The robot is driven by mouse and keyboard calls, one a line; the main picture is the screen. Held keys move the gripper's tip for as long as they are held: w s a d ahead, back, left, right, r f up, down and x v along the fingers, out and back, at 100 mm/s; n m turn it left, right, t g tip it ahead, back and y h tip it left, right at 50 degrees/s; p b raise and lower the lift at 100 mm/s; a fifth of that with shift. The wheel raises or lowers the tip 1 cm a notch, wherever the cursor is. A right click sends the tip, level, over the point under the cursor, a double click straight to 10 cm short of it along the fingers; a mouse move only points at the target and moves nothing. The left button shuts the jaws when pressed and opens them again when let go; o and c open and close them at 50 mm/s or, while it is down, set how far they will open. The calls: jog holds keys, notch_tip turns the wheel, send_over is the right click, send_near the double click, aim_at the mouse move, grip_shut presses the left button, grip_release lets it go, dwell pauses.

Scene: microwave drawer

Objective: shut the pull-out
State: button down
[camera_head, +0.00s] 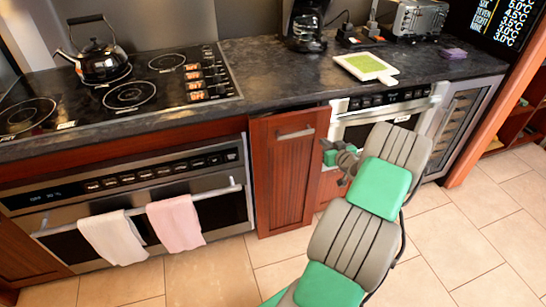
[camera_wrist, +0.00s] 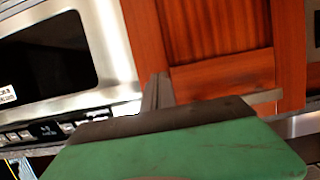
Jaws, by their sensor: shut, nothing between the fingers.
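The pull-out appears to be the narrow red-brown wooden front (camera_head: 285,190) between the oven and the microwave. It has a horizontal metal handle (camera_head: 295,133) near its top. The front seems to stand slightly out from its neighbours, but the size of any gap is unclear. My gripper (camera_head: 324,145) is shut and empty, close to the right edge of this front, beside the handle. In the wrist view, the shut fingers (camera_wrist: 157,92) overlap the wooden front (camera_wrist: 220,40), and the handle (camera_wrist: 265,97) is partly hidden by my gripper's body. I cannot tell whether the fingers touch the wood.
The microwave (camera_head: 385,108) is right of the pull-out, with a wine cooler (camera_head: 465,120) beyond it. The oven (camera_head: 130,190), left, has a white towel (camera_head: 118,237) and a pink towel (camera_head: 175,222) on its handle. The tiled floor (camera_head: 215,275) in front is clear.

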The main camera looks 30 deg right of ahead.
jog(key=w+d+b, duration=0.2)
jog(key=w+b, duration=0.2)
jog(key=w, duration=0.4)
jog(key=shift+w+d+b, duration=0.3)
jog(key=shift+w+b, duration=0.05)
jog(key=shift+w, duration=0.05)
dwell(0.8)
jog(key=s+a+b, duration=0.1)
jog(key=s+a, duration=0.2)
jog(key=s, duration=0.6)
jog(key=shift+s, duration=0.35)
jog(key=shift+w+r, duration=0.1)
